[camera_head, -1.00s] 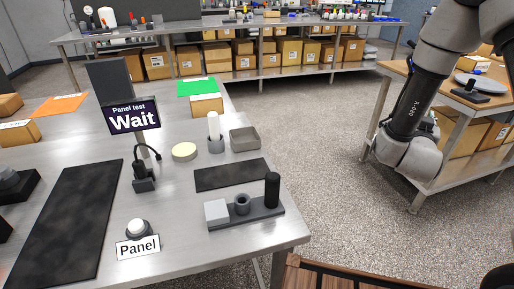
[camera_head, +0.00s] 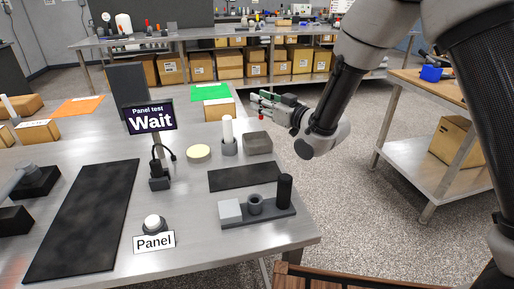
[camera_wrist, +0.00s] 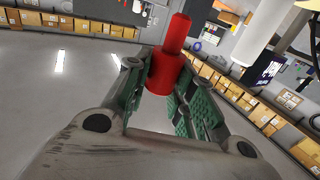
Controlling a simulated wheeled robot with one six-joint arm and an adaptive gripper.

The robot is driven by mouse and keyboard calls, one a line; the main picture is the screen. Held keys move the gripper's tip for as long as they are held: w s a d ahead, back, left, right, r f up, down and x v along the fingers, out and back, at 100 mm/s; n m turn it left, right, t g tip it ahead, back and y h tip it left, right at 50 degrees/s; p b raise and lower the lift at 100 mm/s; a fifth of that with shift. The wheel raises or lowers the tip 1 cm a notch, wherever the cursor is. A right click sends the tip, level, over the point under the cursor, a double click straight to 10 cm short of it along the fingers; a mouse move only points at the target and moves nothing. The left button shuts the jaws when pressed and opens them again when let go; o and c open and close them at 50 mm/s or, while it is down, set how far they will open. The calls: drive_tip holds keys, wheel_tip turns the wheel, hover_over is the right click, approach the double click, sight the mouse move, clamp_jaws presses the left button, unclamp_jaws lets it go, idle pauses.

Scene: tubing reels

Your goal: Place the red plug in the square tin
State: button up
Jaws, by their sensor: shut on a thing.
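The red plug (camera_wrist: 168,70) stands between the green-padded fingers of my gripper (camera_wrist: 163,88) in the wrist view, its narrow end pointing away. My gripper (camera_head: 258,107) is shut on it. In the head view the gripper comes in from the right, in the air above the far right part of the steel table, and the plug is too small there to make out well. The square tin (camera_head: 258,144) is a grey, low, open box on the table, below my gripper in the picture and right of the white cylinder. Its inside cannot be made out.
A white cylinder (camera_head: 228,130) stands upright in a grey holder close beside the tin. A cardboard box (camera_head: 219,109) is behind it. A dark mat (camera_head: 246,175) and a block fixture (camera_head: 258,207) lie in front. A sign (camera_head: 151,117) reads "Panel test Wait".

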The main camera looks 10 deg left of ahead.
drive_tip(key=shift+n+g, duration=0.3)
drive_tip(key=shift+g, duration=0.1)
drive_tip(key=f, duration=0.6)
drive_tip(key=s+a+f, duration=0.1)
drive_tip(key=f, duration=0.3)
drive_tip(key=shift+a, duration=0.1)
drive_tip(key=shift+f, duration=0.15)
drive_tip(key=o, duration=1)
drive_tip(key=shift+c, duration=0.2)
